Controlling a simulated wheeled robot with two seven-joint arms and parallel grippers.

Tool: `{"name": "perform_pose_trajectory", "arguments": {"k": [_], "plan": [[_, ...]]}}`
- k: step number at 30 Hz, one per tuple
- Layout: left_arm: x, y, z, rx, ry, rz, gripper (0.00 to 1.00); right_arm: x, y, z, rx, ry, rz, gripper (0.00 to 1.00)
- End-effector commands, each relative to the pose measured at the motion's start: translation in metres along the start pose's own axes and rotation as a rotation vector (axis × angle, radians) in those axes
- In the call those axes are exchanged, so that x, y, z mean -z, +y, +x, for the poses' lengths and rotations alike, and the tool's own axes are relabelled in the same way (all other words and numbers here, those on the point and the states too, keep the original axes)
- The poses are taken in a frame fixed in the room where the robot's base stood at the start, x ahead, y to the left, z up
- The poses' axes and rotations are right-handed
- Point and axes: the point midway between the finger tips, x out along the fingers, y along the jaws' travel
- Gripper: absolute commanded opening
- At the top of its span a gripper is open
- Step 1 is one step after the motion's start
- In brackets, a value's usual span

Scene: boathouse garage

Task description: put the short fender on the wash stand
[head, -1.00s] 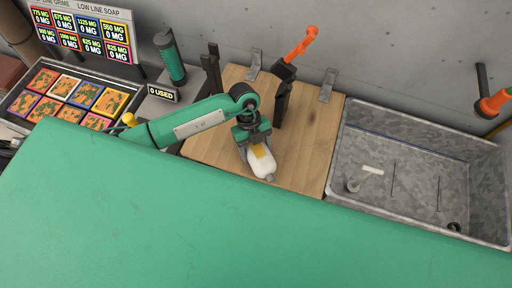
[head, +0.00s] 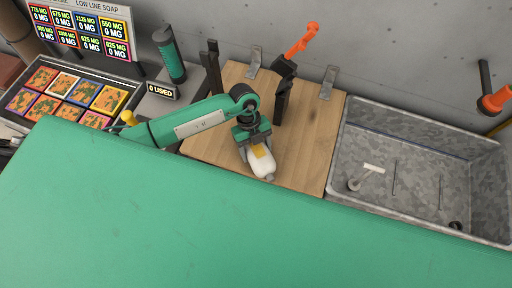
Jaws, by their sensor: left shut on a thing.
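The short fender (head: 262,164) is a small white bottle-like float with a yellow patch, over the front middle of the wooden board (head: 313,137). My left gripper (head: 254,143) is shut on its upper end, and my arm comes in from the left. I cannot tell whether the fender rests on the wood or hangs just above it. Two black upright posts stand on the board, one at the back left (head: 213,67) and one near the middle (head: 282,97). I cannot tell for certain that this board is the wash stand. My right gripper is out of view.
A grey metal sink (head: 420,180) adjoins the board on the right. An orange-handled tool (head: 302,40) is at the back wall. A dark green cylinder (head: 169,54), a "0 USED" sign (head: 163,91) and a tray of colourful packets (head: 70,95) are at the left.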

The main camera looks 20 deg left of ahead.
Motion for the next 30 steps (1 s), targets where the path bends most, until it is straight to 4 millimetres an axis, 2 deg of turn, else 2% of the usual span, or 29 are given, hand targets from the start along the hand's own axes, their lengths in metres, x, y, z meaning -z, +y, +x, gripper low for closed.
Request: {"name": "perform_pose_trajectory", "arguments": {"k": [2,3,6,15,19,23,30], "plan": [[-0.001,0.000,0.001,0.001,0.000,0.000,0.34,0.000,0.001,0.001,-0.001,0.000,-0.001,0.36],[-0.001,0.000,0.001,0.001,0.000,0.001,0.72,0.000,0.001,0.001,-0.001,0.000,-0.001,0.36],[0.000,0.000,0.001,0.001,0.000,0.001,0.92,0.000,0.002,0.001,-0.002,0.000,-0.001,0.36],[-0.001,0.000,0.001,0.000,0.000,0.000,0.94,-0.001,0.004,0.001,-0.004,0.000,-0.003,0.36],[-0.002,-0.001,-0.008,0.002,-0.002,0.002,0.94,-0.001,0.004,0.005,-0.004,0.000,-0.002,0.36],[-0.003,0.000,-0.029,0.002,-0.005,0.003,0.94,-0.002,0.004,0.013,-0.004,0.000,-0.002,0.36],[-0.003,-0.001,-0.085,0.004,-0.006,0.003,0.94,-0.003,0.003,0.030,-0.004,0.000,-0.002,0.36]]}}
